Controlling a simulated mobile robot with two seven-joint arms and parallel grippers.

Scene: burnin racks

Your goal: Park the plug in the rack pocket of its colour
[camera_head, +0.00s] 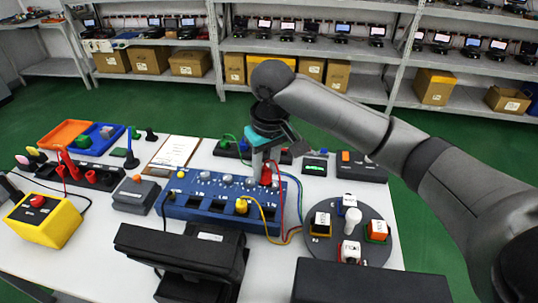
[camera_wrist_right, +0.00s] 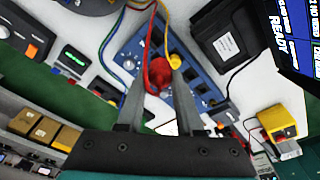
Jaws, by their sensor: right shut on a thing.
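My right gripper (camera_head: 264,162) is shut on a red plug (camera_head: 266,176) above the back edge of the blue panel (camera_head: 190,212). In the right wrist view the red plug (camera_wrist_right: 157,73) sits between the fingertips, with a red lead running from it. A yellow plug (camera_head: 241,206) stands at the panel's front edge. My left gripper is not in view.
A round dark turntable (camera_head: 372,250) with coloured blocks stands at the right. Small boxes (camera_head: 315,165) stand behind it. A black screen (camera_head: 185,255) stands in front, and a yellow button box (camera_head: 45,220) at the left. Loose leads cross the table right of the panel.

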